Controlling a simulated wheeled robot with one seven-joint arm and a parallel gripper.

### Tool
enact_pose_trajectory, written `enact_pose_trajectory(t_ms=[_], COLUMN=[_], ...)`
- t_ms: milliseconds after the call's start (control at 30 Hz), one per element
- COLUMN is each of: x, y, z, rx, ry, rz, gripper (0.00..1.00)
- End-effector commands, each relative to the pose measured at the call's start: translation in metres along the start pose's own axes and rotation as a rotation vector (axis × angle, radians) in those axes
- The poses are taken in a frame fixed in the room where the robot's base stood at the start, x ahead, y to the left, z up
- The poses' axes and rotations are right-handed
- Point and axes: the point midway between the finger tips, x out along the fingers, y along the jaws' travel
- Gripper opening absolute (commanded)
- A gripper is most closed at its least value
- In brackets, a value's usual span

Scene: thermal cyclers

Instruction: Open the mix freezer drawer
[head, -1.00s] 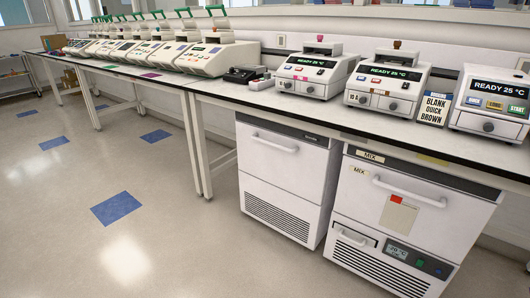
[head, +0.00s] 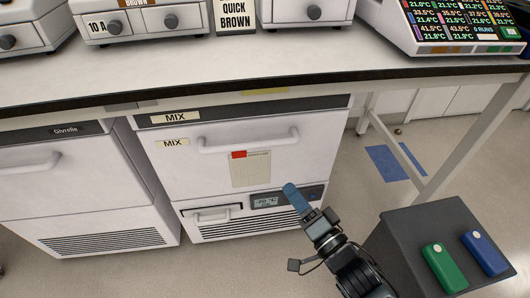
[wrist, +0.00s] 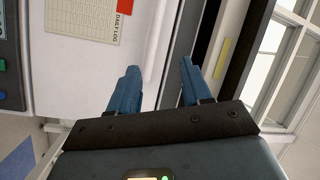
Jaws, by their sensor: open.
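The mix freezer (head: 190,165) stands under the bench with two MIX labels at its top left. Its large drawer front is shut and has a long pale bar handle (head: 248,143) across the upper part. My gripper (head: 290,187) is in front of the freezer, below and right of the handle in the head view. In the wrist view the two blue fingers of my gripper (wrist: 158,72) are apart, and the freezer front (wrist: 75,85) lies sideways. A pale strip shows beyond the fingers; I cannot tell whether it is the handle. No contact is clear.
A paper log sheet (head: 250,170) with a red mark is on the drawer front. A small panel with a display (head: 266,202) sits below. Another freezer (head: 60,180) stands left. The bench (head: 200,78) overhangs above. A dark box with green and blue blocks (head: 425,225) is at right.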

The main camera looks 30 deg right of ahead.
Motion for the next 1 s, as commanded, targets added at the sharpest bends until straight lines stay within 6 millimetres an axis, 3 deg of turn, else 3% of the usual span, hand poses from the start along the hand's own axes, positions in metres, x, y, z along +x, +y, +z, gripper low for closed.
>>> enact_pose_trajectory(t_ms=[33,100,300,567,1000], x=[0.023,0.049,0.100,0.127,0.186], y=[0.009,0.013,0.017,0.015,0.009], z=[0.004,0.006,0.010,0.010,0.008], rx=[0.059,0.143,0.317,0.382,0.380], ry=[0.007,0.010,0.010,0.008,0.009], rz=[-0.021,-0.044,-0.086,-0.101,-0.100], gripper=[0.48,0.48,0.48,0.48,0.48])
